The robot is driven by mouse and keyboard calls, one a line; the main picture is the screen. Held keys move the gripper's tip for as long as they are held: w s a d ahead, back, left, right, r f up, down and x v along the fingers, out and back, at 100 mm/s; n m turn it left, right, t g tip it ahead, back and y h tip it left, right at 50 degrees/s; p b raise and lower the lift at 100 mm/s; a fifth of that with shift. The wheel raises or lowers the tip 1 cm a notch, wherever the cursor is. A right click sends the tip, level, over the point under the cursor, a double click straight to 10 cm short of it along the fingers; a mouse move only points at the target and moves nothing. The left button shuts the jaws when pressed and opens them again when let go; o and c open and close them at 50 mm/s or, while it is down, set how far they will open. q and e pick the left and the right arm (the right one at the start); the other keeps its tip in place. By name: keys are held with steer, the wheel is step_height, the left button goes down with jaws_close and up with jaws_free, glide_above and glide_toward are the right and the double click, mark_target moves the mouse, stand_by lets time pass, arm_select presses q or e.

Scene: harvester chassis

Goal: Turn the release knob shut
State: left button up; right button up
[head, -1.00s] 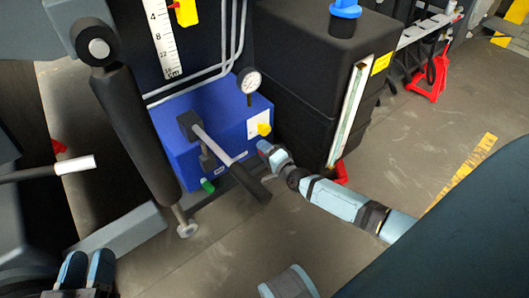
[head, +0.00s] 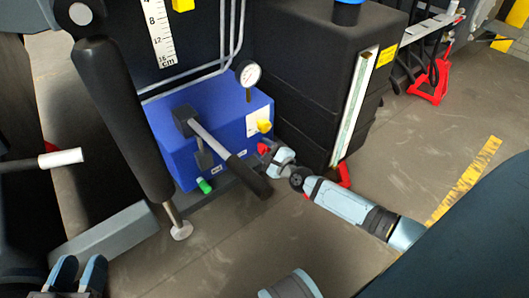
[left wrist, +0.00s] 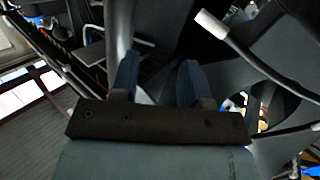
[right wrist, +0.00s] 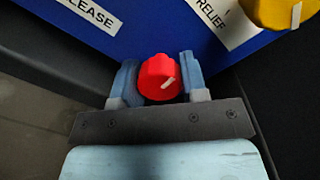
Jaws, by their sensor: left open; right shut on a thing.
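In the head view, the red knob (head: 263,149) shows at my right gripper (head: 268,150), by the lower right of the blue pump block (head: 178,140). My left gripper (head: 79,270) is open and empty at the lower left, and its two spread fingers show in the left wrist view (left wrist: 156,75).
A yellow knob (head: 264,127) beside the "RELIEF" label (right wrist: 226,18) is above the red knob. A black-gripped pump lever (head: 249,177) crosses close to the left of my right gripper. A gauge (head: 249,75) stands above; a black tank (head: 320,75) is behind.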

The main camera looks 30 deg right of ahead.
arm_select(q)
steer(key=shift+w+a, duration=0.1)
steer(key=shift+w, duration=0.1)
arm_select(e)
steer(key=shift+m, duration=0.6)
arm_select(q)
steer(key=shift+a+m+b, duration=0.1)
steer(key=shift+m+b, duration=0.2)
steer(key=shift+m, duration=0.1)
steer(key=shift+w+r, duration=0.1)
steer(key=shift+r, duration=0.05)
arm_select(e)
steer(key=o, duration=0.9)
steer(key=shift+s, duration=0.1)
steer(key=shift+s, duration=0.3)
arm_select(q)
steer(key=n+p, duration=0.1)
steer(key=s+d+n+p, duration=0.1)
steer(key=shift+s+f+g+p, duration=0.2)
steer(key=shift+f+g+p, duration=0.1)
steer(key=shift+f+g, duration=0.1)
arm_select(e)
steer(key=s, duration=0.4)
steer(key=s+d, duration=0.1)
steer(key=s, duration=0.8)
steer(key=shift+d, duration=0.35)
arm_select(q)
steer(key=shift+r, duration=0.3)
arm_select(e)
steer(key=shift+w, duration=0.1)
